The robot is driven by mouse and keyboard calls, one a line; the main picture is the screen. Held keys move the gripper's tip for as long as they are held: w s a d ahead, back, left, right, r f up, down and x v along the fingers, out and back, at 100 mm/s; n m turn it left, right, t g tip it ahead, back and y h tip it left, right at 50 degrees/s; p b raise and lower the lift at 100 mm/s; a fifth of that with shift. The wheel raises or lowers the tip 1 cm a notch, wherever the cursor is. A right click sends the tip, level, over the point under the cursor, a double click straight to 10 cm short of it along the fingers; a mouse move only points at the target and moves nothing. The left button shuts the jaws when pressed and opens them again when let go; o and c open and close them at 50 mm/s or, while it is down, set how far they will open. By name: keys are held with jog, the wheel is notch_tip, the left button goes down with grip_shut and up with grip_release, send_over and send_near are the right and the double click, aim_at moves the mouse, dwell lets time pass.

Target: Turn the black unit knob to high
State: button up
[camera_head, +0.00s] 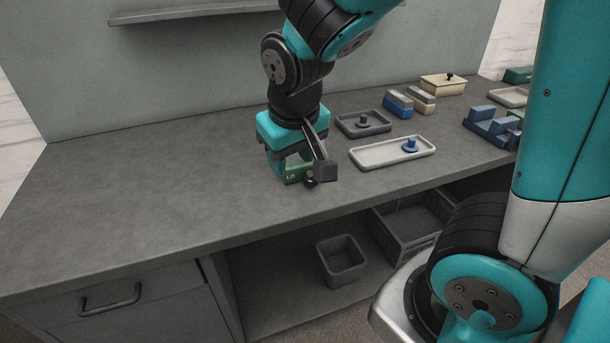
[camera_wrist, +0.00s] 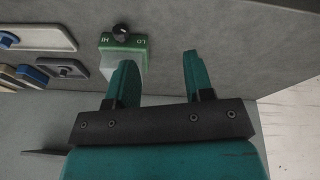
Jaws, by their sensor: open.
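The unit is a small green box (camera_head: 293,175) on the bench, partly hidden behind my gripper in the head view. In the wrist view the green unit (camera_wrist: 128,58) shows HI on its left and LO on its right. Its round black knob (camera_wrist: 121,32) sits between the two labels; the knob also shows in the head view (camera_head: 311,182). Which label the knob points to is too small to tell. My gripper (camera_wrist: 156,55) is open and empty. In the wrist view the knob lies beyond the left fingertip, not between the fingers.
A white tray (camera_head: 372,158) with a blue knobbed piece and a dark tray (camera_head: 345,129) lie to the right. Blocks (camera_head: 398,105) and a cream lidded box (camera_head: 443,85) stand behind them. The bench's left side is clear. A wall shelf (camera_head: 190,12) runs above.

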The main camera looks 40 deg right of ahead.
aim_at(311, 176)
jog(key=w+d+m+h, duration=0.2)
jog(key=w+d+h, duration=0.15)
jog(key=d, duration=0.25)
jog(key=shift+t+y, duration=0.25)
jog(key=shift+t, duration=0.05)
jog(key=x, duration=1.7)
jog(key=shift+w+a+f+b, duration=0.1)
jog(key=shift+a+f+b, duration=0.1)
jog(key=shift+f+b, duration=0.15)
jog(key=c, duration=0.7)
jog(key=shift+o, duration=0.2)
jog(key=shift+d+m+y, duration=0.25)
jog(key=shift+m+y, duration=0.25)
jog(key=shift+y, duration=0.6)
jog(key=shift+t+y, duration=0.6)
jog(key=shift+y, duration=0.4)
